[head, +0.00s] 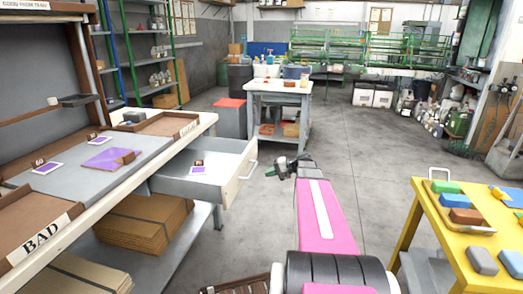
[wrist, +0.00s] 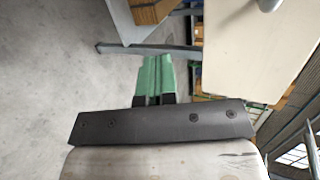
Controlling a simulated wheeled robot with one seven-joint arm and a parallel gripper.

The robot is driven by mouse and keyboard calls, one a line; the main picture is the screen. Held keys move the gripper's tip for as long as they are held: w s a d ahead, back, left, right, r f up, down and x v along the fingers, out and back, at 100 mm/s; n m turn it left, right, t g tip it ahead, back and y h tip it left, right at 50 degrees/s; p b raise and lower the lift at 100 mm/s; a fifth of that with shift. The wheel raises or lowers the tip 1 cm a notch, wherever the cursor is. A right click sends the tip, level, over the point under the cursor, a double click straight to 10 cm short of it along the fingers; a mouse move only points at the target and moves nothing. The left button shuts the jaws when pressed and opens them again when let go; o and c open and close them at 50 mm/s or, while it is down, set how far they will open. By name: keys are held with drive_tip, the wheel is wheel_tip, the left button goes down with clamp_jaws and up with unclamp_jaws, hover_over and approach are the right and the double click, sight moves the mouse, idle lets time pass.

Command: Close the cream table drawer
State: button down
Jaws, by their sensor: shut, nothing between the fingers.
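The cream table (head: 198,132) stands at the left in the head view. Its drawer (head: 190,188) is pulled out toward the right, with a grey inside and a small card with a purple patch in it. The cream drawer front (head: 241,175) carries a pale handle (head: 251,170). My gripper (head: 272,172) is just right of the handle in the picture, with a visible gap between them. In the wrist view the green fingers of my gripper (wrist: 154,72) are together and empty. A cream surface (wrist: 250,45) fills the upper right there; I cannot tell which part it is.
Cardboard stacks (head: 145,225) lie on the shelf under the cream table. A yellow table (head: 450,215) with coloured blocks stands at the right. A white worktable (head: 280,90) stands further back. The concrete floor (head: 370,150) between them is clear.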

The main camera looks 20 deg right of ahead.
sight(203, 141)
drive_tip(key=w+d+r+t+y, duration=0.35)
drive_tip(key=d+r, duration=0.45)
drive_tip(key=d, duration=0.3)
drive_tip(key=w+x, duration=0.1)
drive_tip(key=x, duration=1.2)
drive_tip(key=shift+w+f+m, duration=0.25)
drive_tip(key=shift+m, duration=0.15)
drive_tip(key=shift+a+t, duration=0.15)
drive_tip(key=shift+t, duration=0.1)
drive_tip(key=x, duration=3.2)
drive_tip(key=shift+w+f, duration=0.2)
drive_tip(key=shift+f, duration=0.15)
drive_tip(key=shift+w, duration=0.1)
